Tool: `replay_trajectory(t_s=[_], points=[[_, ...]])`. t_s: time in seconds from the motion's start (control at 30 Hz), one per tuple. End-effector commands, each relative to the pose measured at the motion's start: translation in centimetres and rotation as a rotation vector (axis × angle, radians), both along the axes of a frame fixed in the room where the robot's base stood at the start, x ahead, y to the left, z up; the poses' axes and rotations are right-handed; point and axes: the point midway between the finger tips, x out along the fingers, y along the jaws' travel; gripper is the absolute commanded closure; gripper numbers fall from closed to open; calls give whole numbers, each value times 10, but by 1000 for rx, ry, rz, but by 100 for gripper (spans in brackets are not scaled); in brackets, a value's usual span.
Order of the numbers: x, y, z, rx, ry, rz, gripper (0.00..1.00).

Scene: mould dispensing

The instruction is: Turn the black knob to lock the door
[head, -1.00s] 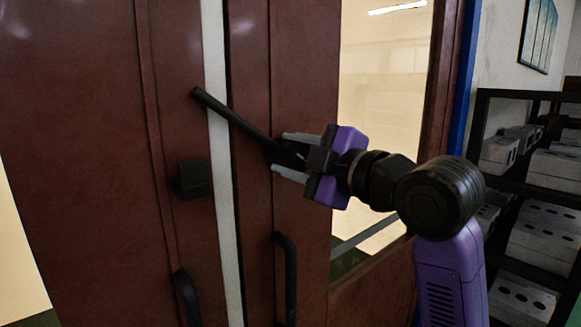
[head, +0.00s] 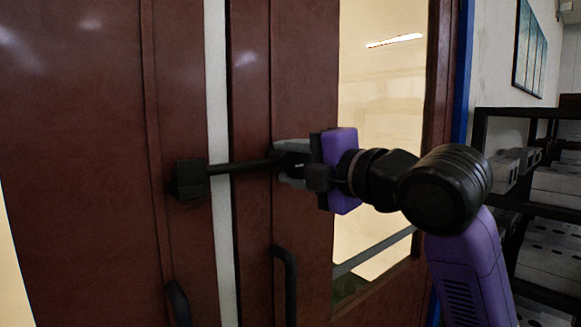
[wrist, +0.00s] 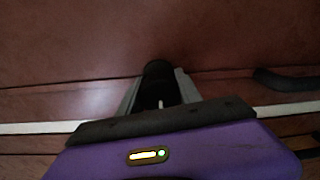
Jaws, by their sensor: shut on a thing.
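The black knob (head: 274,160) is on the right door leaf (head: 305,90), and my gripper (head: 290,163) is shut on it. A black bar (head: 238,167) runs from the knob leftward, nearly level, across the pale strip between the leaves. Its left end meets the black block (head: 189,179) on the left door leaf (head: 80,150); whether it sits fully inside is hard to tell. In the wrist view the dark knob (wrist: 158,70) shows between the two grey fingers of my gripper (wrist: 160,98).
Black pull handles (head: 287,285) hang below the knob and on the left leaf (head: 180,303). A glass pane (head: 385,130) fills part of the right leaf. A black shelf rack with grey blocks (head: 555,200) stands at the right.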

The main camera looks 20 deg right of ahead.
Motion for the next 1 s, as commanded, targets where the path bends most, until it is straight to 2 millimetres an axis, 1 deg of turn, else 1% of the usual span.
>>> replay_trajectory(t_s=[0.03,0.43,0.47,0.5,0.57,0.87,1.0], points=[[0,1,-2,-8,2,3,100],[0,1,-2,-15,1,3,100],[0,1,-2,-15,1,3,57],[0,1,-2,-15,1,3,49],[0,1,-2,-15,1,3,37],[0,0,-1,-12,-2,1,37],[-8,-3,0,-11,-4,-1,37]])
